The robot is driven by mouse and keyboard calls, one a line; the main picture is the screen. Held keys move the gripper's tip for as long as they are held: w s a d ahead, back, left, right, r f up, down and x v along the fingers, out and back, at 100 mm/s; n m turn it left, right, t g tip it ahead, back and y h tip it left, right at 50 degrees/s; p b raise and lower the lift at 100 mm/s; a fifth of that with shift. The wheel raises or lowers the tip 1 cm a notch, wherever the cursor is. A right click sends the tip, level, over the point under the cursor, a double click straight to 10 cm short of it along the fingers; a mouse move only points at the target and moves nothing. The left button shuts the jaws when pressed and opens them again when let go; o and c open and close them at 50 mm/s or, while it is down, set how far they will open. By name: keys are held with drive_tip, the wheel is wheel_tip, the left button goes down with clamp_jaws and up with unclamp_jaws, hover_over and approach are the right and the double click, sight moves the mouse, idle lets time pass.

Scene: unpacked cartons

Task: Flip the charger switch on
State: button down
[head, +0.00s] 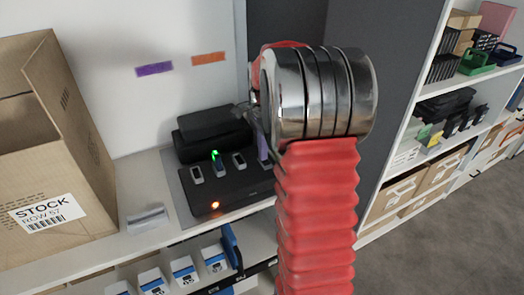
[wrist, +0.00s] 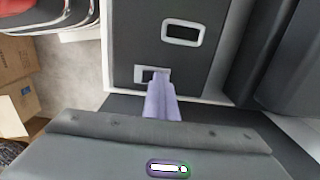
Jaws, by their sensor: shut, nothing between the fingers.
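The black charger (head: 232,187) lies on the white counter. My gripper (head: 262,147) is at the charger's right end, largely hidden behind my own arm. In the wrist view, my gripper's lavender fingers (wrist: 160,85) are shut together and empty. Their tips overlap the lower right of a small pale-framed opening (wrist: 144,75) in the dark panel; I cannot tell whether they touch. Another framed opening (wrist: 182,32) is clear. I cannot tell which part is the switch.
An open carton (head: 60,200) stands left of the charger, with a small grey block (head: 147,219) between them. Blue-and-white devices (head: 183,268) sit on the shelf below. Black cases (head: 212,130) lie behind the charger. Shelves of goods (head: 455,130) stand at right.

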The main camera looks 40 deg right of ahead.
drive_tip(key=shift+s+f+g, duration=0.3)
drive_tip(key=shift+s+f, duration=0.25)
drive_tip(key=shift+s, duration=0.25)
wheel_tip(320, 180, up, 15)
drive_tip(key=w, duration=0.1)
drive_tip(key=shift+w, duration=0.1)
idle(0.5)
